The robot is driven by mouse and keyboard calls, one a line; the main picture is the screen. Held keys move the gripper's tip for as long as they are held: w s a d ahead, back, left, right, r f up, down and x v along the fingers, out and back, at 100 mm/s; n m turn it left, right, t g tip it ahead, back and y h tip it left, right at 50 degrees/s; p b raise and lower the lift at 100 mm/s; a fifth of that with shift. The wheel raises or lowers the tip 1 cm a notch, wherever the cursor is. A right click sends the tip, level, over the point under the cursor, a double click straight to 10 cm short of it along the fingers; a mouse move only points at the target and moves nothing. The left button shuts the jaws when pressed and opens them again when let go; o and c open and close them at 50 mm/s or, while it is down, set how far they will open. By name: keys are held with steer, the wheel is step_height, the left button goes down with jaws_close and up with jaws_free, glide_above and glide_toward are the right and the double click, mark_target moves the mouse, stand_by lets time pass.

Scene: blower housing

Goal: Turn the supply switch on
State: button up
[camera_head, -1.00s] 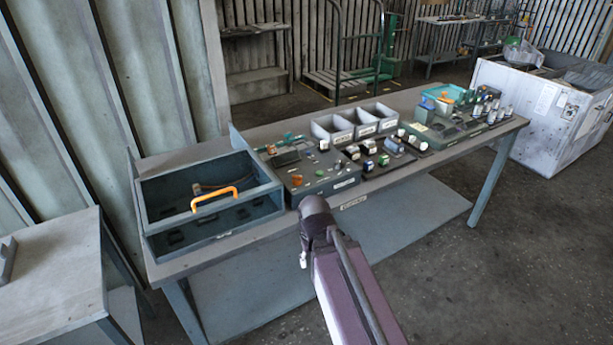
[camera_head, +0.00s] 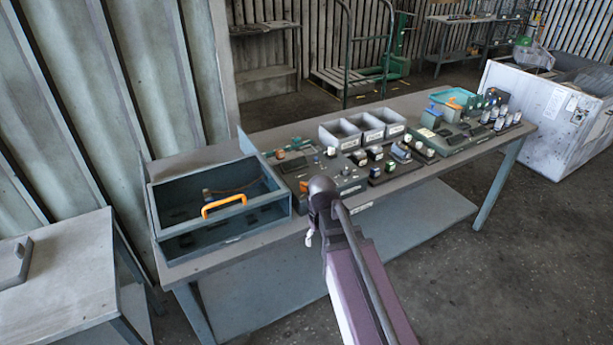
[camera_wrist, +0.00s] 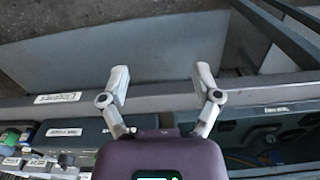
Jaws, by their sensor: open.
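A dark panel (camera_head: 345,189) with several small knobs, parts and labels lies on the workbench (camera_head: 215,262), right of the open box. I cannot tell which part of it is the supply switch. My arm's dark joint hides part of the panel's front in the head view. My gripper (camera_wrist: 162,83) is open and empty in the wrist view, its two pale fingers spread over the bench's front edge. In the head view only a pale bit of my gripper (camera_head: 309,238) shows, in front of the bench. Labelled dark housings (camera_wrist: 75,133) show at the lower left of the wrist view.
An open blue-grey box (camera_head: 255,227) with an orange handle (camera_head: 224,205) stands at the bench's left. Three grey bins (camera_head: 362,128) and a teal tray (camera_head: 453,97) stand farther back. A side table (camera_head: 60,265) is at the left. The floor in front is clear.

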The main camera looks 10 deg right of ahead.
mark_target(306, 183)
steer(key=w+r+n+p, duration=0.5)
steer(key=w+r+p, duration=0.2)
steer(key=w, duration=0.4)
steer(key=w+r+n+p, duration=0.5)
steer(key=w+r+p, duration=0.2)
steer(key=w+r, duration=0.2)
steer(key=w, duration=0.2)
steer(key=shift+w+d+r+p, duration=0.15)
steer(key=shift+w+d+p, duration=0.15)
steer(key=shift+p, duration=0.1)
steer(key=shift+f, duration=0.2)
step_height(306, 183, down, 13)
steer(key=b, duration=1.3)
steer(key=shift+f+b, duration=0.2)
steer(key=shift+b, duration=0.2)
